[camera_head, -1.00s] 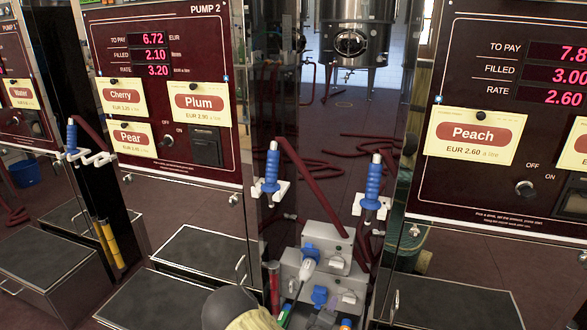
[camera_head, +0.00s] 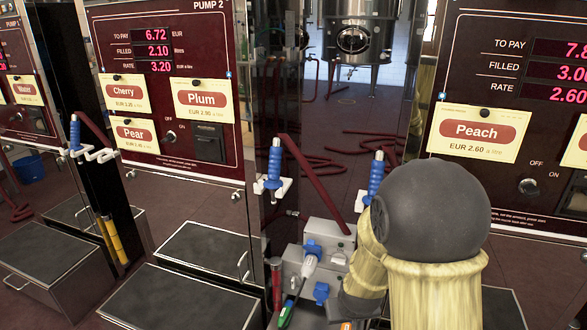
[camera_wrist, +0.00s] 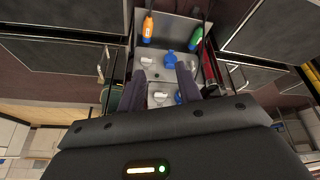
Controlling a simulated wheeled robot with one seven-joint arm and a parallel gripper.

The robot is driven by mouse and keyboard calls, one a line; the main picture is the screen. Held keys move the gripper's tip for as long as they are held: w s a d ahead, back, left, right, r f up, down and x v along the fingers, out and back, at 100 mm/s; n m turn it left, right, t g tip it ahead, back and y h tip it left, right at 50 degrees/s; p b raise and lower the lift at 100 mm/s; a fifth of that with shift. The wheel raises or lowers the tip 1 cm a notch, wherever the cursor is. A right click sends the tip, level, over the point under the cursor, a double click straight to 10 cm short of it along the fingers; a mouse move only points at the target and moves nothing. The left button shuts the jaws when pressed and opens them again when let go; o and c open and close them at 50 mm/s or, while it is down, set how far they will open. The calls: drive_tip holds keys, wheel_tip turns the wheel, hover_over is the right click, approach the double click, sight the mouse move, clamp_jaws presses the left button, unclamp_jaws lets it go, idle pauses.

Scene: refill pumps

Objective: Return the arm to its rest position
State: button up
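My gripper (camera_wrist: 162,82) shows in the wrist view as two dark fingers held apart with nothing between them. It is open above a grey socket box (camera_wrist: 178,28) with blue and pale fittings, which lies beyond the fingertips. In the head view my arm (camera_head: 430,215), a dark round joint with cream links, stands at the right front. My gripper is not visible in that view. The arm covers part of the right pump's lower left and part of the right blue-handled nozzle (camera_head: 375,176).
The left blue-handled nozzle (camera_head: 274,165) hangs on its white holder. The grey box (camera_head: 325,238) stands between the pumps. Dark-topped steps (camera_head: 180,300) stand at the left front.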

drive_tip(key=s+d+r+m+g, duration=0.1)
drive_tip(key=s+d+r+g, duration=0.15)
drive_tip(key=s+r, duration=0.7)
wheel_tip(320, 180, up, 34)
drive_tip(key=s+p, duration=0.1)
drive_tip(key=p, duration=3.5)
drive_tip(key=shift+s+f, duration=0.15)
drive_tip(key=shift+s, duration=0.05)
drive_tip(key=shift+t, duration=0.25)
drive_tip(key=shift+w, duration=0.15)
